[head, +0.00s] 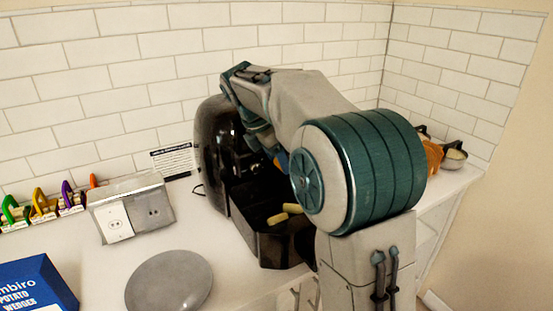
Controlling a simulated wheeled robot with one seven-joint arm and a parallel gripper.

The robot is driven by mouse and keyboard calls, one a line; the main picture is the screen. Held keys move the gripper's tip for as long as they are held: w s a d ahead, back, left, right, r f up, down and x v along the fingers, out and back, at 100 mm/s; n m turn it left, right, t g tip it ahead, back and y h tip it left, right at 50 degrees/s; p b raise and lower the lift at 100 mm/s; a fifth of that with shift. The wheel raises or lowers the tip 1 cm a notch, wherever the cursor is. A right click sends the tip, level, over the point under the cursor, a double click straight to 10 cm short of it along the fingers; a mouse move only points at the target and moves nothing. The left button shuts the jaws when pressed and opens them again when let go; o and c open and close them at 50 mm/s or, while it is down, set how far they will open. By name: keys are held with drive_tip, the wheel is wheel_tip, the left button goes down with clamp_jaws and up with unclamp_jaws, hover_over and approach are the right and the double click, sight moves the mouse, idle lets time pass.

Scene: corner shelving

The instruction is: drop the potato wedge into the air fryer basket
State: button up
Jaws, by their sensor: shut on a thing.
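The black air fryer (215,150) stands against the tiled wall with its basket (285,250) pulled out to the front. My gripper (275,155) points down over the back of the basket, close to the fryer's front. It is shut on a potato wedge, but my arm hides the fingertips and most of what they hold. A small orange patch shows beside the gripper; I cannot tell what it is.
A grey round plate (169,282) lies front left of the basket. A grey socket box (132,210) and a row of coloured clips (45,205) stand behind it. A blue potato wedges box (38,285) is at far left. Small bowls (453,157) stand at the right.

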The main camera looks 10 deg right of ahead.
drive_tip(key=shift+f, duration=0.45)
drive_tip(key=o, duration=1)
drive_tip(key=shift+o, duration=0.2)
drive_tip(key=shift+r, duration=0.1)
drive_tip(key=p+v, duration=0.1)
drive_tip(key=v, duration=1.2)
drive_tip(key=shift+a+r+p, duration=0.2)
drive_tip(key=shift+r+p, duration=0.1)
drive_tip(key=shift+p, duration=0.05)
drive_tip(key=shift+s+d, duration=0.1)
drive_tip(key=shift+s, duration=0.05)
